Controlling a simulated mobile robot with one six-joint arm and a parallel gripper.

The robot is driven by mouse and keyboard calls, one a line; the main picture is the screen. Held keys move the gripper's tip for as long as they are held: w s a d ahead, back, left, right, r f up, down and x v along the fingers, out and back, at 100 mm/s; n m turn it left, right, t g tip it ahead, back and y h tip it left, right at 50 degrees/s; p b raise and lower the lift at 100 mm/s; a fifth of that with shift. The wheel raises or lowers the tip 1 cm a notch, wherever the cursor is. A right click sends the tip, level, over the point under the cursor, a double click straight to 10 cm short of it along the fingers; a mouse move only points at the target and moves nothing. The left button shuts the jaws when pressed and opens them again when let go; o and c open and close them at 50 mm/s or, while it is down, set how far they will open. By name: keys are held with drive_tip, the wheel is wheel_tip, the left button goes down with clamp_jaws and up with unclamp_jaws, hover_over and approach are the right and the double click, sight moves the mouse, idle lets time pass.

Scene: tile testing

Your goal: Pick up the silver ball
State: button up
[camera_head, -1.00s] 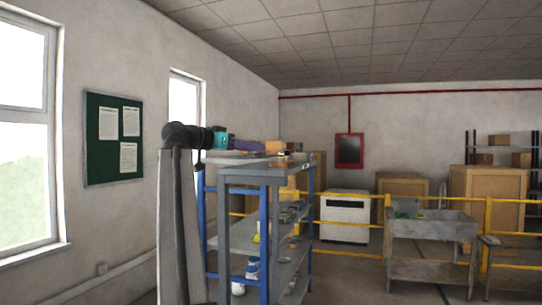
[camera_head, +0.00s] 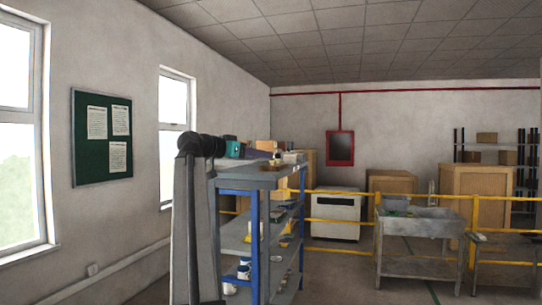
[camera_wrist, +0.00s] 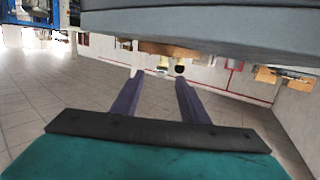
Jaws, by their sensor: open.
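I cannot make out a silver ball in either view. My gripper (camera_wrist: 160,80) shows in the wrist view with its two purple fingers apart and nothing visible between them. A small dark round thing (camera_wrist: 179,70) shows beyond the right fingertip, too small to identify. In the head view, the teal part of my wrist (camera_head: 233,149) is at the level of the top of the shelf unit (camera_head: 247,180), on its far left side.
The shelf unit holds several small items, including a white-and-blue container (camera_head: 243,270). A yellow railing (camera_head: 345,222) runs behind it. A grey sink bench (camera_head: 420,265) stands at right, a white cabinet (camera_head: 335,205) mid-room. A grey slab (camera_wrist: 200,30) spans the top of the wrist view.

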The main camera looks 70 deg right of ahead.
drive_tip(key=shift+s+d+f, duration=0.1)
drive_tip(key=shift+s+d, duration=0.15)
drive_tip(key=shift+d, duration=0.15)
drive_tip(key=shift+d, duration=0.1)
drive_tip(key=p+x, duration=0.2)
drive_tip(key=shift+s+d, duration=0.1)
drive_tip(key=shift+d, duration=0.2)
drive_tip(key=shift+p+x, duration=0.65)
drive_tip(key=shift+x, duration=0.6)
clamp_jaws()
